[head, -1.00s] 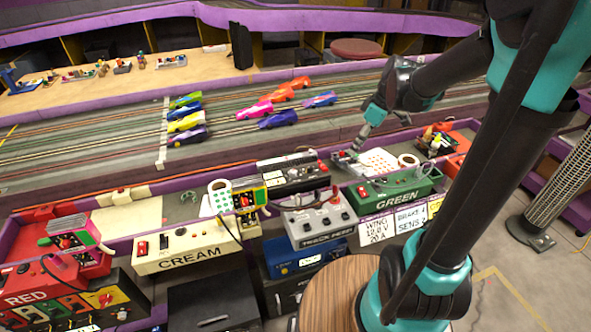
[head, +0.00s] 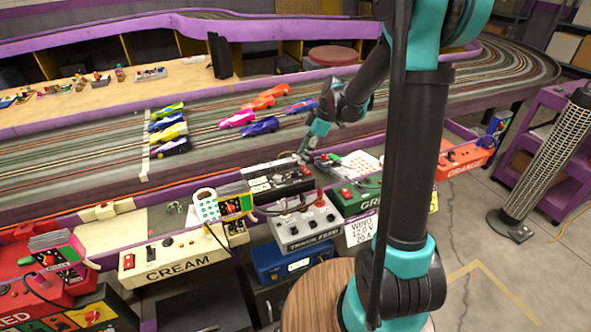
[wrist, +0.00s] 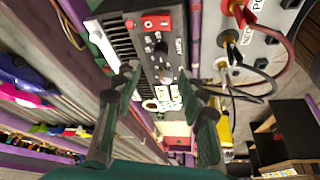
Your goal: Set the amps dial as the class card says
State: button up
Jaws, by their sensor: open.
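The class card (head: 360,230), a white card reading "WING 12.0 V 20 A", hangs on the front of the green box. A black-and-grey power supply (head: 275,182) stands behind the track-feed box. The wrist view shows its panel (wrist: 155,45) with a red switch and several small dark knobs (wrist: 160,47); I cannot tell which is the amps dial or read its setting. My gripper (head: 304,158) is at the right end of the supply. In the wrist view my gripper (wrist: 160,85) is open, its fingers on either side of the panel, apparently holding nothing.
The grey track-feed box (head: 302,222) with leads is in front of the supply. The green box (head: 360,194) is to the right. Cars (head: 262,125) stand on the track behind.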

aim_at(294, 172)
jog(key=x, duration=0.7)
jog(key=shift+a+f, duration=0.15)
jog(key=shift+f, duration=0.15)
grip_shut()
